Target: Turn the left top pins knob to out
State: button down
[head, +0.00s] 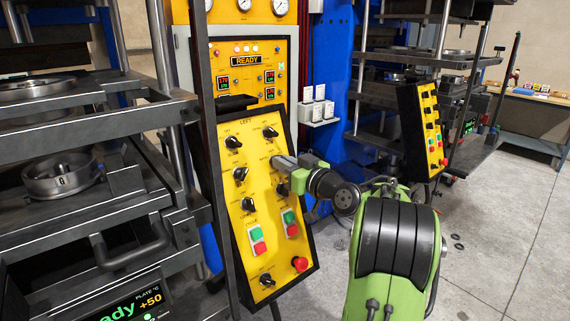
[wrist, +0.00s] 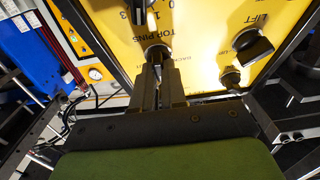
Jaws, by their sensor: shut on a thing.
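The yellow control panel (head: 258,224) marked LEFT leans in the middle of the head view, with black knobs in two columns. My gripper (head: 280,162) reaches it from the right, at the second knob down in the right column. In the wrist view my gripper (wrist: 158,62) is shut, its fingers around the dark top pins knob (wrist: 157,50), beside the TOP PINS lettering. The fingers hide most of this knob, and I cannot read which position it points to.
The LIFT knob (wrist: 252,47) is close on the right in the wrist view. Green and red buttons (head: 256,240) and a red emergency button (head: 300,264) sit lower on the panel. A press with metal plates (head: 95,130) stands on the left.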

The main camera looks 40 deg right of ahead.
jog(key=shift+m, duration=0.3)
jog(key=m+h, duration=0.2)
jog(key=m, duration=0.3)
jog(key=shift+a+r+p, duration=0.1)
jog(key=shift+a+p, duration=0.05)
jog(key=shift+p, duration=0.2)
jog(key=shift+m+g+h+p, duration=0.35)
jog(key=shift+m+h+p, duration=0.25)
jog(key=shift+m, duration=0.7)
jog(key=shift+m+g+h+p, duration=0.35)
jog(key=shift+m+h+p, duration=0.2)
jog(key=shift+m, duration=1.05)
jog(key=c, duration=1.2)
grip_release()
